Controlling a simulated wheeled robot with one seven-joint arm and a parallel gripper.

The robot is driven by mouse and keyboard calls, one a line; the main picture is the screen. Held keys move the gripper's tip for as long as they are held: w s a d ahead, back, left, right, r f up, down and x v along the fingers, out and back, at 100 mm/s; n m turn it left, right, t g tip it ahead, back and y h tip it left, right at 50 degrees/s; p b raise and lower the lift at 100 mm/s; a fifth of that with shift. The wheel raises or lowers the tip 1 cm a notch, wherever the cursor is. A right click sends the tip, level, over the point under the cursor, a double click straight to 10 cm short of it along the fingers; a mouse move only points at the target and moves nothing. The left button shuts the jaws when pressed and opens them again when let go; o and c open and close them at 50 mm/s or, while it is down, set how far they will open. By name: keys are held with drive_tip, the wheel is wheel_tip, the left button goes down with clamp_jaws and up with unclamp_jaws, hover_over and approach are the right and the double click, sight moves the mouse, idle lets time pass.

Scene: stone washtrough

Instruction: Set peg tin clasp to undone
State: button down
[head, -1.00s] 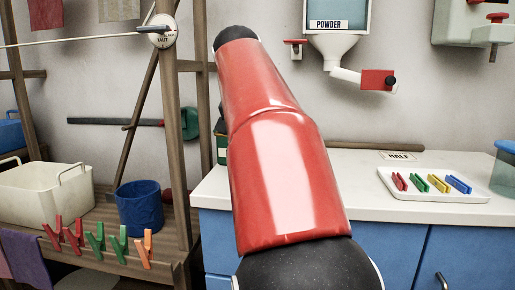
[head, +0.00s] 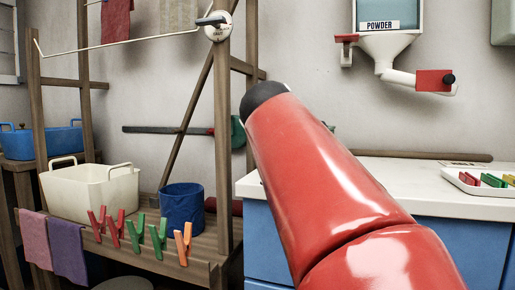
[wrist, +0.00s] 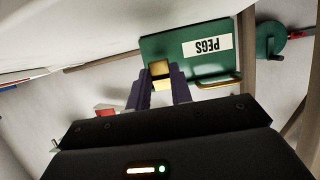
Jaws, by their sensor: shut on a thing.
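The green peg tin (wrist: 170,47) with its white PEGS label (wrist: 206,47) shows in the wrist view, tilted in the picture. Its brass clasp (wrist: 160,68) sits on the front face, between the tips of my gripper (wrist: 159,92). My gripper is shut on the clasp; the two dark fingers reach up to it from below in the picture. The fingers partly cover the clasp, so I cannot tell its exact setting. In the head view my red arm hides the tin and my gripper.
A brass bar (wrist: 218,81) juts beside the clasp. The white counter (head: 440,195) carries a tray (head: 470,186) of coloured pegs. The powder dispenser (head: 385,45) hangs above. On the left stand a wooden rack (head: 224,150), a cream tub (head: 90,192) and a blue bucket (head: 182,207).

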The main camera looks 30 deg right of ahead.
idle(0.4)
drive_tip(key=c, duration=1.2)
unclamp_jaws()
drive_tip(key=shift+c, duration=0.2)
drive_tip(key=v, duration=0.8)
drive_tip(key=shift+p, duration=0.4)
